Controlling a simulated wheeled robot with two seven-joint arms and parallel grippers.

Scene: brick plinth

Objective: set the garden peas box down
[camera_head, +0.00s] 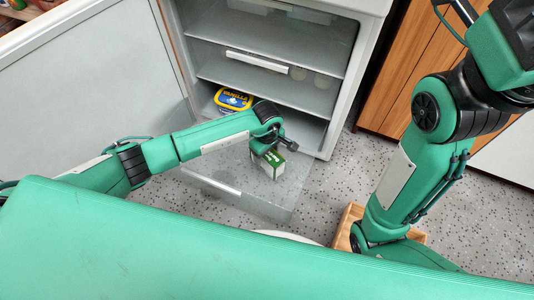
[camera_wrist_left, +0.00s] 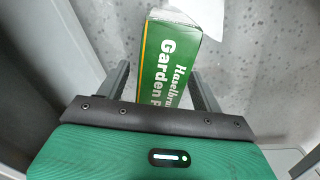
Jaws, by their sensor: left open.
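The garden peas box (camera_head: 272,162) is green and white and sits in the pulled-out clear drawer (camera_head: 212,183) of the freezer. My left gripper (camera_head: 272,146) is over the box, with its jaws open. In the left wrist view, the box (camera_wrist_left: 170,65) shows its green lettered face between the two spread fingers of my left gripper (camera_wrist_left: 162,85). Gaps show beside the box. Whether its underside rests fully on the drawer floor is hidden. My right arm comes in at the right, but its gripper does not show.
A yellow and blue vanilla tub (camera_head: 233,99) sits farther back in the freezer's low compartment. The open freezer door (camera_head: 95,75) stands at the left. A wooden crate (camera_head: 347,222) is on the speckled floor, partly behind my right arm.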

